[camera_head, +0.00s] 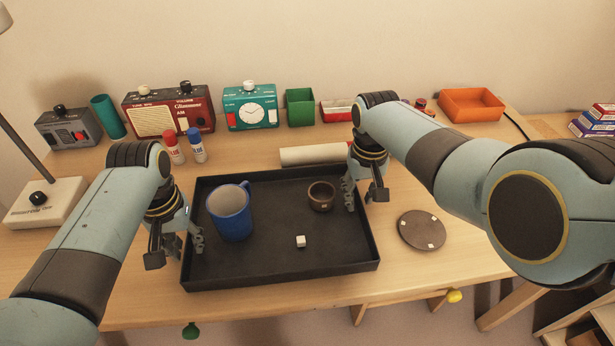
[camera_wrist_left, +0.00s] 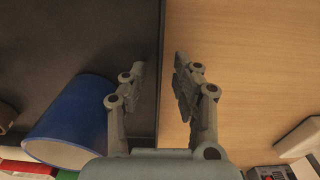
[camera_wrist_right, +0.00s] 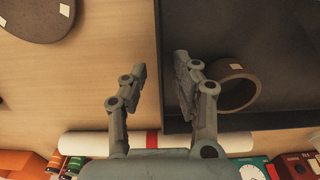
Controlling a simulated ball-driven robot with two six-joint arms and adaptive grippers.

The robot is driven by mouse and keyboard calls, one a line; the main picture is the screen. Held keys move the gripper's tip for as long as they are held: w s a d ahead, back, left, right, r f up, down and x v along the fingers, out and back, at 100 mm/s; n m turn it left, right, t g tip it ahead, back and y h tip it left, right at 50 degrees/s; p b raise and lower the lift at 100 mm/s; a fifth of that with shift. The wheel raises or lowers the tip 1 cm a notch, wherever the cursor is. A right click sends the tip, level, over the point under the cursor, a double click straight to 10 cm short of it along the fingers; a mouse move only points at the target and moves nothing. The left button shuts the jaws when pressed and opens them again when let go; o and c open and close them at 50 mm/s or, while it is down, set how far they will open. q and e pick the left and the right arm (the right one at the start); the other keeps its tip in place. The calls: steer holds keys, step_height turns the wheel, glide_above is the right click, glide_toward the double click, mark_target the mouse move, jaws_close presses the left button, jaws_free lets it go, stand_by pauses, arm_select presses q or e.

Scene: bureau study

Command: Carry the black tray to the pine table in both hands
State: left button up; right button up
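The black tray (camera_head: 275,268) lies flat on the wooden desk (camera_head: 130,290). My left gripper (camera_head: 196,238) is open at the tray's left wall. In the left wrist view its fingers (camera_wrist_left: 158,70) stand either side of the rim, with gaps. My right gripper (camera_head: 348,192) is open at the right wall. In the right wrist view its fingers (camera_wrist_right: 160,72) also straddle the rim, apart from it. I cannot tell which surface is the pine table.
A white roll (camera_head: 312,155) lies behind the tray, a dark round disc (camera_head: 422,230) to its right. Another wooden surface (camera_head: 550,122) shows at right.

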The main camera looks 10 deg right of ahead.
steer(key=shift+r, duration=0.65)
arm_select(q)
step_height(320, 180, up, 12)
steer(key=shift+s, duration=0.15)
arm_select(e)
step_height(320, 180, up, 11)
steer(key=shift+s+f, duration=0.15)
steer(key=shift+f, duration=0.05)
